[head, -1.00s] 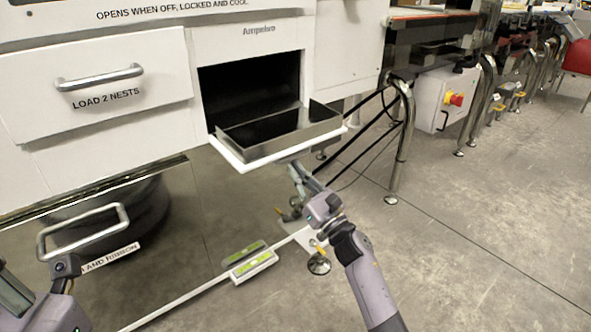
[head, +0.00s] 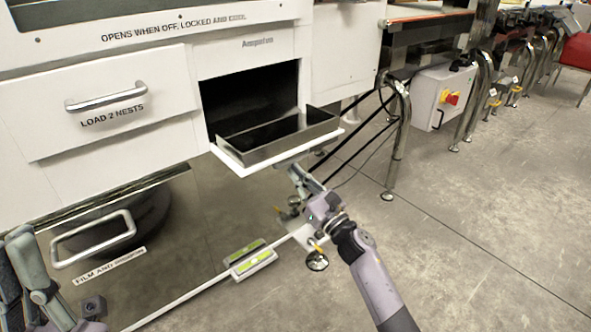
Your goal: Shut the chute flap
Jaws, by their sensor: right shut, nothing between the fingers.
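The chute flap (head: 236,163) is a white panel hinged down and open, standing out from the machine below a dark opening (head: 245,98). A metal-sided tray (head: 265,147) sits on its inner side. My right gripper (head: 298,178) is below the flap's outer edge, fingers pointing up toward its underside, shut with nothing visible in it. Whether it touches the flap I cannot tell. My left gripper (head: 28,262) is at the lower left, partly cut off by the frame, near a lower drawer handle; its fingers' state is unclear.
A white drawer with a bar handle (head: 105,103) is left of the opening. A lower handle (head: 93,238) is on a dark glossy panel. Black struts and a metal leg (head: 400,125) stand to the right. A control box (head: 440,95) is further back.

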